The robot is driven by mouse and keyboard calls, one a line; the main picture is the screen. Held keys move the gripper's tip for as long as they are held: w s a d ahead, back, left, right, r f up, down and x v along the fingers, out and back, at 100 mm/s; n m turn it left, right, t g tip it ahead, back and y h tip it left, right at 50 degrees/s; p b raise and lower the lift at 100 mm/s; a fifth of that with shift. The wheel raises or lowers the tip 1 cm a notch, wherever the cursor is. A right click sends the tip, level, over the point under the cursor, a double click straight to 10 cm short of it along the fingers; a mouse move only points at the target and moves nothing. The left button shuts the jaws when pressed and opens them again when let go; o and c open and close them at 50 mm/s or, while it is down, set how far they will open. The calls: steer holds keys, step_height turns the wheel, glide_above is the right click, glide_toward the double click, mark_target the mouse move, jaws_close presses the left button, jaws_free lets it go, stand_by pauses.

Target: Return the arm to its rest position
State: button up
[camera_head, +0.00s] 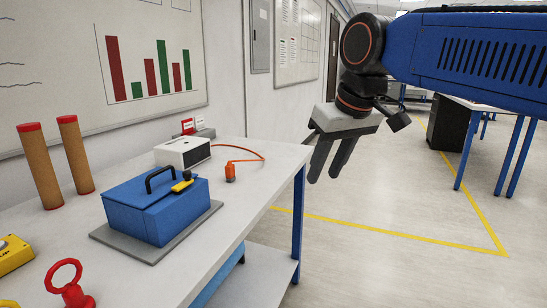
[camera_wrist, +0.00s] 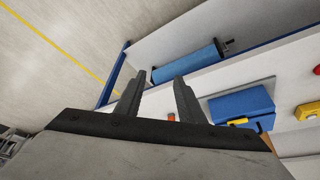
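My gripper (camera_head: 331,158) hangs from the blue arm (camera_head: 470,58) at the upper right of the head view. Its fingers point down over the floor, off the right edge of the workbench. In the wrist view, its two dark fingers (camera_wrist: 156,95) stand apart with nothing between them, so it is open and empty. The arm reaches in from the right edge of the head view.
A workbench (camera_head: 262,167) bears a blue box (camera_head: 150,218) on a grey plate, a white device (camera_head: 183,152), an orange plug (camera_head: 230,172) and two brown tubes (camera_head: 75,155). A blue cylinder (camera_wrist: 187,62) lies on its lower shelf. Floor (camera_head: 380,195) at right is clear.

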steer(key=s+d+f+m, duration=0.1)
steer(key=s+d+f, duration=0.4)
steer(key=f, duration=0.3)
steer(key=s+d+f+m+h, duration=0.1)
steer(key=s+d+f+m, duration=0.1)
steer(key=s+d+f, duration=0.3)
steer(key=s+d+f+m+h, duration=0.1)
steer(key=s+d+f, duration=0.5)
steer(key=f, duration=0.7)
steer(key=shift+d+m+t, duration=0.4)
steer(key=shift+d+m, duration=0.3)
steer(key=shift+d, duration=0.45)
steer(key=shift+r, duration=0.1)
